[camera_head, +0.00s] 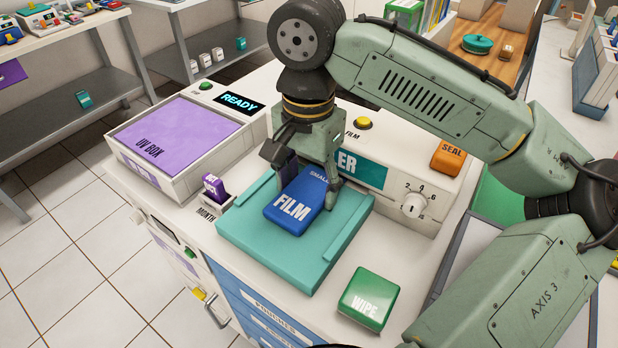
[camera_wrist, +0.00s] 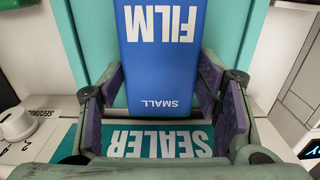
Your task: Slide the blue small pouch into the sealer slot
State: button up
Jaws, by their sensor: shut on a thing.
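The blue small pouch (camera_head: 293,203), marked FILM and SMALL, lies over the teal tray (camera_head: 250,245) in front of the sealer (camera_head: 433,190). Its printed face is up, and its SMALL end points toward the sealer. My gripper (camera_head: 310,180) is shut on the pouch, with one finger on each side near the SMALL end. The wrist view shows the pouch (camera_wrist: 160,60) between the dark purple finger pads, with the SEALER label (camera_wrist: 160,140) just beyond its end. My wrist and gripper hide the middle of the sealer front, and I cannot see the slot.
A green WIPE pouch (camera_head: 369,298) lies right of the tray. The UV box (camera_head: 175,140) is at the left. An orange SEAL button (camera_head: 449,158) and a dial (camera_head: 414,204) are on the sealer.

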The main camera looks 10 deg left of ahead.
jog(key=o, duration=1.2)
jog(key=shift+o, duration=0.2)
notch_tip(320, 180, up, 12)
